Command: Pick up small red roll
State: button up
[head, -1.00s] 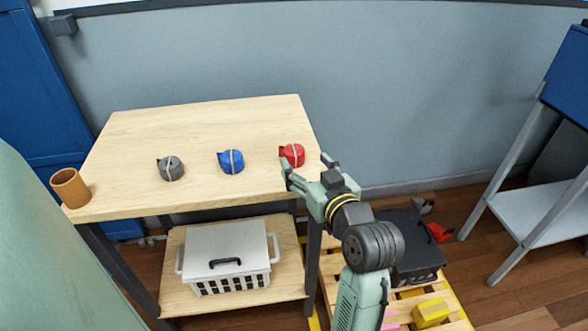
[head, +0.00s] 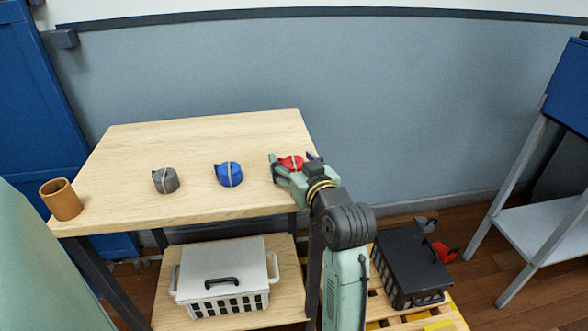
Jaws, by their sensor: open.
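The small red roll (head: 291,162) sits near the right edge of the wooden table top (head: 200,140), with a pale band around it. My gripper (head: 293,159) is open, with one finger on the left side of the roll and the other on its right. The gripper body hides the lower front of the roll. I cannot tell whether the fingers touch it.
A blue roll (head: 229,174) and a grey roll (head: 165,181) stand left of the red one. A brown cup (head: 61,199) is at the table's left corner. A white lidded basket (head: 222,277) is on the lower shelf; a black crate (head: 412,262) is at right.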

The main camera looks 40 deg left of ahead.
aim_at(294, 162)
jog(key=shift+c, duration=0.2)
jog(key=c, duration=1.1)
jog(key=shift+c, duration=0.2)
jog(key=shift+r, duration=0.6)
notch_tip(294, 162, up, 2)
jog(key=s+d+b, duration=0.1)
jog(key=s, duration=0.1)
jog(key=s+d+b, duration=0.1)
jog(key=s+d, duration=0.1)
jog(key=shift+s+d+r, duration=0.1)
jog(key=shift+s, duration=0.2)
jog(key=b, duration=0.3)
jog(key=shift+s+d, duration=0.1)
jog(key=shift+s, duration=0.05)
